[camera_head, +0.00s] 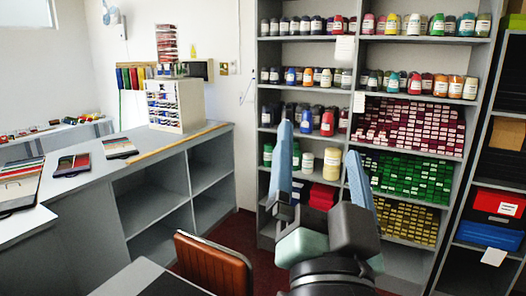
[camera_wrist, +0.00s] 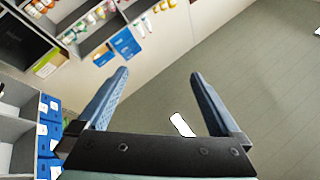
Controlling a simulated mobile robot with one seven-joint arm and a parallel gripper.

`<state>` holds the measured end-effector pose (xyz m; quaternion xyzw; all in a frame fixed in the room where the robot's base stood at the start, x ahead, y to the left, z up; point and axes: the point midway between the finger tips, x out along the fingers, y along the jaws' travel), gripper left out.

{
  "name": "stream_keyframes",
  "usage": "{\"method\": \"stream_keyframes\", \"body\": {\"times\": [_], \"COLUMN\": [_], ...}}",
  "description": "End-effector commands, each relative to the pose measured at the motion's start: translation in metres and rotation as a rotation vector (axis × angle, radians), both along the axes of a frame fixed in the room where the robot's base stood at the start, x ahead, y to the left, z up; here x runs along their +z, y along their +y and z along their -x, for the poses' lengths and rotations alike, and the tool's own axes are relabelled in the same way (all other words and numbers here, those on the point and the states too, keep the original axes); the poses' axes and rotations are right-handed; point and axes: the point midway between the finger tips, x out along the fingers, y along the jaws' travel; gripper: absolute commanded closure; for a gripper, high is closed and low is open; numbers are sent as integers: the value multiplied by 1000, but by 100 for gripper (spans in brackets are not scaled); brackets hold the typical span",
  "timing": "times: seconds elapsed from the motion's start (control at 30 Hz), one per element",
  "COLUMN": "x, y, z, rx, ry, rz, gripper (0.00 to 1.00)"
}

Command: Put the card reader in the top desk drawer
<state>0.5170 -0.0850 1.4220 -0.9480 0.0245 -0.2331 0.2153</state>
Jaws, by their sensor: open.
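My gripper (camera_head: 319,140) is raised in the middle of the head view, in front of the shelving. Its two blue fingers are spread apart with nothing between them. The wrist view also shows my gripper (camera_wrist: 158,75) open and empty, with greenish-grey panelling behind it. I cannot pick out a card reader in either view. A desk top (camera_head: 139,279) shows at the bottom of the head view, with a dark patch on it cut off by the frame edge. No desk drawer shows in either view.
A brown chair (camera_head: 215,264) stands beside the desk. A grey counter (camera_head: 100,166) with open cubbies runs along the left, bearing swatch boards (camera_head: 72,165) and a white rack (camera_head: 175,104). Tall shelving (camera_head: 348,97) full of jars and packets stands behind my gripper.

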Motion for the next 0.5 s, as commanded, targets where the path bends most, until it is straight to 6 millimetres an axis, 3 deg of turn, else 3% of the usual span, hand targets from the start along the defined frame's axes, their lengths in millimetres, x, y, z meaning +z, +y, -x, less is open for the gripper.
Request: {"method": "stream_keyframes", "body": {"times": [0.03, 0.1, 0.2, 0.33, 0.5], "x": [39, 76, 112, 131, 133], "y": [27, 51, 74, 85, 86], "z": [14, 34, 60, 76, 78], "rx": [-3, -33, -80, -121, -128], "ry": [-83, -172, -268, -322, -328], "rz": [109, 233, 347, 413, 423], "gripper": [0, 0, 0, 0, 0]}}
